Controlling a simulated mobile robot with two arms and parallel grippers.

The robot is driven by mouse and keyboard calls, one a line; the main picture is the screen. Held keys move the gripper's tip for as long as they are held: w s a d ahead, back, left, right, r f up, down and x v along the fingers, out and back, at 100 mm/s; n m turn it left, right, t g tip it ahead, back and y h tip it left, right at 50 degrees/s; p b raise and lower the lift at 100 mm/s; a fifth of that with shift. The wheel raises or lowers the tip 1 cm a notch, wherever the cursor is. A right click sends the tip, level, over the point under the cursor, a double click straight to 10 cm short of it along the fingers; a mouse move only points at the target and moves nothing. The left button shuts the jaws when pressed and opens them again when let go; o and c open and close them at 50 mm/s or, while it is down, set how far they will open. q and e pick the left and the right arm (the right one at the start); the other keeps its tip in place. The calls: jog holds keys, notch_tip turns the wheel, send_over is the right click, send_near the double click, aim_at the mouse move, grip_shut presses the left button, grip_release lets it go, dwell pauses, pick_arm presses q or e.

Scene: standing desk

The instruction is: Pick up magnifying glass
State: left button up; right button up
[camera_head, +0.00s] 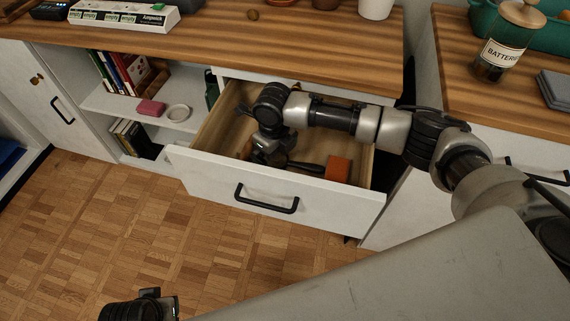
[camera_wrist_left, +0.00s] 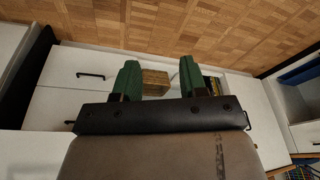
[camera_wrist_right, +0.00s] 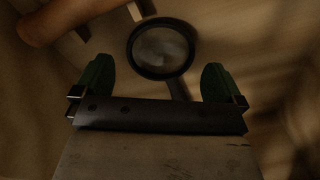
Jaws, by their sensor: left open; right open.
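The magnifying glass (camera_wrist_right: 162,47) lies in the open drawer (camera_head: 215,172). In the right wrist view its round, dark-rimmed lens is ahead of my right gripper (camera_wrist_right: 158,82). Its dark handle runs back between the two green fingers, and its end is hidden by the gripper body. The right gripper is open, with a gap on each side of the handle. In the head view the right gripper (camera_head: 266,153) is down inside the drawer, and my arm covers part of it.
An orange block (camera_head: 338,169) and a dark, elongated object (camera_head: 305,167) lie in the drawer's right part. A brown cylinder (camera_wrist_right: 62,20) shows at the right wrist view's upper left. The drawer walls stand close around the right gripper. The parquet floor (camera_head: 90,210) is clear.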

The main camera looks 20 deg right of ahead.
jog(key=shift+f+b, duration=0.8)
jog(key=shift+f, duration=0.1)
pick_arm(q)
jog(key=v, duration=0.6)
jog(key=shift+r, duration=0.2)
pick_arm(e)
jog(key=c, duration=0.9)
